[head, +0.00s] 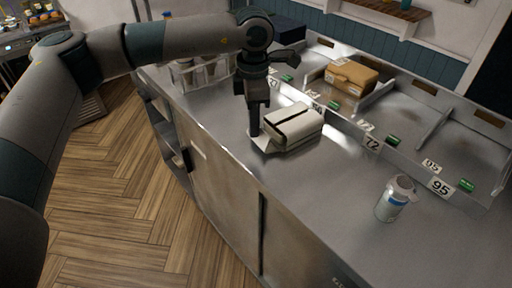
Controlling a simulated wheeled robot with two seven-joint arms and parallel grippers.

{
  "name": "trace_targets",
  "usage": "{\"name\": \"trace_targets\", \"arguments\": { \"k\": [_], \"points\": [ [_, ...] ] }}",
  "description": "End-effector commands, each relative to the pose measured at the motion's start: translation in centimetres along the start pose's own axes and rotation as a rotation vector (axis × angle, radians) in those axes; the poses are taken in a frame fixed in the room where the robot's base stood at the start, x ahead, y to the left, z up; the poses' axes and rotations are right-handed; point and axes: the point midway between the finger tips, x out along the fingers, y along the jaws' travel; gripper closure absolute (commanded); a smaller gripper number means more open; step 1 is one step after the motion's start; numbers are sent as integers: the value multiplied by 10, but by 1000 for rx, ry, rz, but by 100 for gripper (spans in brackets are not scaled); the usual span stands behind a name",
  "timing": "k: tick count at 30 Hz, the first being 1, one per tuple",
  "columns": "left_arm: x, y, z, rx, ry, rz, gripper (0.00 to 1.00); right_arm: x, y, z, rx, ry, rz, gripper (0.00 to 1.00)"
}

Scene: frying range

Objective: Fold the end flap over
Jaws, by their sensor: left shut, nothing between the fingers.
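A white box or wrapped package (298,126) with a dark slot along its top lies on the steel counter near the middle of the head view. A thin pale flap (264,145) sticks out low at its left end. My left gripper (254,133) points straight down at that end, shut and empty, with its fingertips close to the flap. I cannot tell whether they touch it. My right gripper is not in view.
The steel counter (330,205) has free room in front of the package. A white and blue container (394,198) stands at the right. A brown parcel (351,77) lies in a numbered bay behind. Clear containers (187,75) stand at the back left.

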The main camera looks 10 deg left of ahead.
Motion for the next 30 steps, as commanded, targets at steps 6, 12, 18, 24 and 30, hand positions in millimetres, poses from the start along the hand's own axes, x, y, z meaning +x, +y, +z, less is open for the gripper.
{"name": "trace_targets", "arguments": {
  "k": [6,12,18,24,30],
  "points": [
    [-4,3,8,1,-1,0,100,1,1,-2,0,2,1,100],
    [-8,6,14,0,-1,-1,100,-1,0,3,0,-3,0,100],
    [-10,7,16,0,0,-1,100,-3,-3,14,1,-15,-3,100],
    [-10,7,16,0,0,-1,100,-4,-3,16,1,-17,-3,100],
    [-10,8,17,0,0,-1,100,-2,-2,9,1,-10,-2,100]
  ]
}}
